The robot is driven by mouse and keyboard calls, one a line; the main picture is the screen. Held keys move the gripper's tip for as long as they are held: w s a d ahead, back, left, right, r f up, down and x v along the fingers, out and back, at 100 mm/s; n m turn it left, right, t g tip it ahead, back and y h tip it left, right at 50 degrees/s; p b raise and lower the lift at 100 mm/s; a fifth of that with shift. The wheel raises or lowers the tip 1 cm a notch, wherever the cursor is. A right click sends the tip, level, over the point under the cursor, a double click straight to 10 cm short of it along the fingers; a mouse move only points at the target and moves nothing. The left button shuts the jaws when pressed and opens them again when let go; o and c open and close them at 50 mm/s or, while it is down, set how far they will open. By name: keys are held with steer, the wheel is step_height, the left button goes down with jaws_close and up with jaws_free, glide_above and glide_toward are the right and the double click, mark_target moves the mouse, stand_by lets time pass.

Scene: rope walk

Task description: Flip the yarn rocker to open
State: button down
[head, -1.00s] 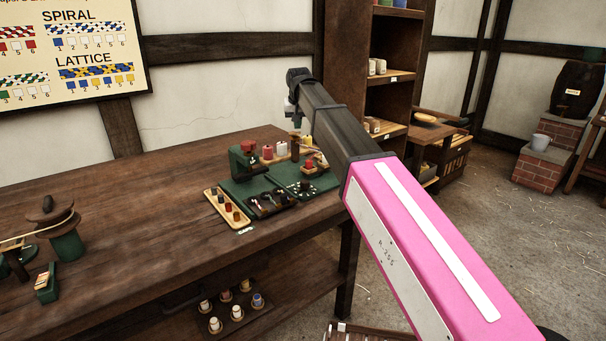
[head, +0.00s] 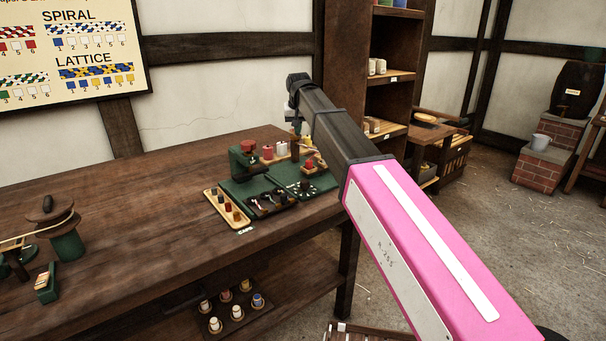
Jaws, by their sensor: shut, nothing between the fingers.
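A green control station (head: 238,193) stands on the wooden bench, with small dark and light fittings on its panels. The yarn rocker is too small to pick out among them, and I cannot tell its position. My gripper (head: 295,122) hangs at the far end of my arm, above the back right part of the station. It is small and partly hidden by my arm. Its fingers are shut and empty. I cannot tell whether they touch anything.
A tray of caps (head: 228,210) lies left of the station. A green-based wooden winder (head: 66,240) stands at the bench's left. Shelves (head: 388,100) stand behind my arm. The bench's middle is clear.

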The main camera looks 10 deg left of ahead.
steer(key=shift+r, duration=0.1)
step_height(320, 180, up, 8)
stand_by(0.9)
